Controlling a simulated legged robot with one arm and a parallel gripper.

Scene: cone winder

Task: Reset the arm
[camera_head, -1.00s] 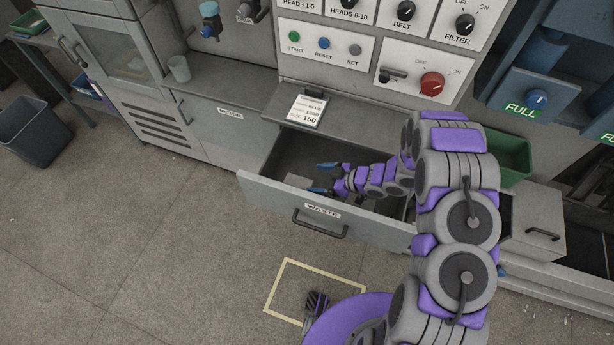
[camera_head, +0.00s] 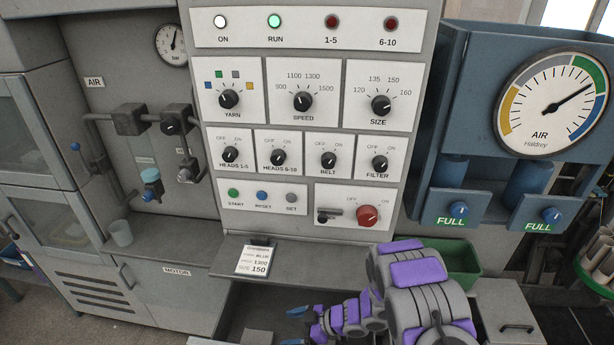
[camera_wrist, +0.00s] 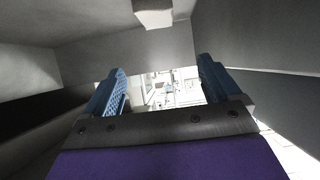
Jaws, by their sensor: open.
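My gripper (camera_head: 297,328) is low in the head view, at the open drawer (camera_head: 240,312) under the control panel. Its blue fingers are spread and point left. In the wrist view the two fingers of my gripper (camera_wrist: 161,88) stand apart with nothing between them. Grey walls (camera_wrist: 270,95) surround them, and a bright opening shows beyond. My purple and grey arm reaches in from the lower right. The drawer's front is mostly cut off by the frame's bottom edge.
The control panel (camera_head: 315,180) with knobs and a red switch (camera_head: 367,215) rises behind. A ledge (camera_head: 310,262) with a card (camera_head: 255,259) overhangs the drawer. A pale block (camera_head: 258,337) lies in the drawer.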

